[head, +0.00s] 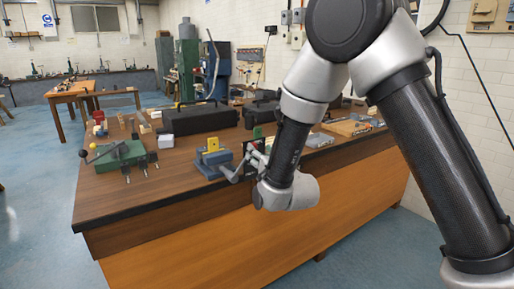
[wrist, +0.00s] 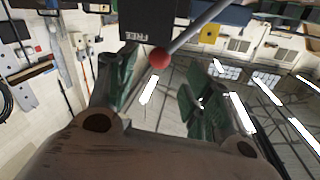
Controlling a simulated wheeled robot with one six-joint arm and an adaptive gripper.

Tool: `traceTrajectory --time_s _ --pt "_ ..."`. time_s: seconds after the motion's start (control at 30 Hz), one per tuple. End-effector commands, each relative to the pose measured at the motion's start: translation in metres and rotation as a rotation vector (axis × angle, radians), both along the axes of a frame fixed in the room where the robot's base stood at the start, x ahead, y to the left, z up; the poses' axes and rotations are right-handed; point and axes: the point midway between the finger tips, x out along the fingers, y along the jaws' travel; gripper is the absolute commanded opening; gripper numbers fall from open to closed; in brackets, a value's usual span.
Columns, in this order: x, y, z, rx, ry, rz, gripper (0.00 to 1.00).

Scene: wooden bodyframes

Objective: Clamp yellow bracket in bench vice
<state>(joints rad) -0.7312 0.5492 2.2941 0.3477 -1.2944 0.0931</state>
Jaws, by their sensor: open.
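The yellow bracket (head: 212,145) sits upright at the jaws of the blue bench vice (head: 207,170). I cannot tell how tightly the jaws close on it. In the wrist view the yellow bracket (wrist: 209,34) shows near the top, against the blue vice (wrist: 232,14). The vice's grey handle rod (wrist: 200,26) ends in a red ball (wrist: 159,58). My gripper (wrist: 165,75) is open, its green fingers on either side of the ball in the picture; contact is not clear. In the head view my gripper (head: 256,148) is just right of the vice, partly hidden by my wrist.
A black box marked FREE (wrist: 147,20) is close to the fingers. A green device with levers (head: 121,157) stands left on the wooden bench (head: 150,200). Black cases (head: 200,118) lie behind the vice. The bench's front left top is clear.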

Motion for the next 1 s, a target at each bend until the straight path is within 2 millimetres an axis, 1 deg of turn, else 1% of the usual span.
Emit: traceTrajectory --time_s 0.2,0.3,0.4,0.53,0.77,0.8,0.87,1.0 --pt "0.034 0.014 0.000 0.000 0.002 -0.002 0.51" --pt "0.048 0.019 -0.001 -0.001 0.003 0.000 0.51" --pt "0.058 0.024 -0.001 -0.002 0.004 0.000 0.51" --pt "0.064 0.026 -0.001 -0.002 0.004 0.000 0.51" --pt "0.064 0.027 -0.001 -0.002 0.005 0.001 0.51" --pt "0.064 0.027 -0.001 -0.002 0.005 0.001 0.44" --pt "0.064 0.027 -0.001 -0.002 0.005 0.001 0.33" --pt "0.064 0.026 -0.001 -0.002 0.005 0.001 0.07"
